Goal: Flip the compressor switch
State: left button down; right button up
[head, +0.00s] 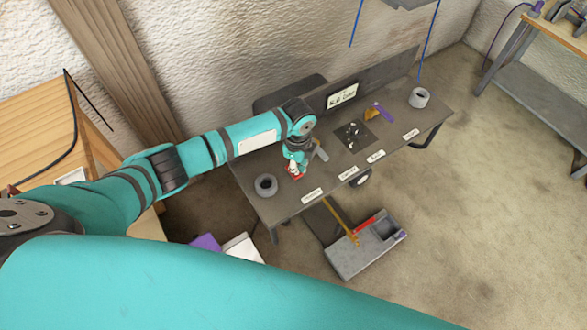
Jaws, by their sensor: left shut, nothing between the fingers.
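My left arm reaches in from the left over a dark grey table (285,208). My left gripper (295,172) points down at the table's left part and is shut with nothing in it. A small red part (298,177) shows right at its fingertips, partly hidden by them. It may be the compressor switch, but it is too small and covered to tell, and I cannot tell if the fingers touch it. Four-sided white labels lie along the table's front edge, one (312,195) just in front of the gripper. My right gripper is not in view.
Grey rolls stand on the table, one (266,185) left of the gripper and one (419,97) far right. A dark mat (365,143) and a purple-handled tool (382,112) lie between. A grey tray (350,262) is on the floor in front. Open floor lies right.

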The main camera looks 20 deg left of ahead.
pick_arm(q)
jog(key=shift+f+b, duration=0.55)
jog(key=shift+f, duration=0.4)
jog(key=shift+s, duration=0.1)
notch_tip(320, 180, up, 7)
jog(key=p, duration=0.7)
jog(key=shift+r, duration=0.1)
dwell(0.3)
dwell(0.5)
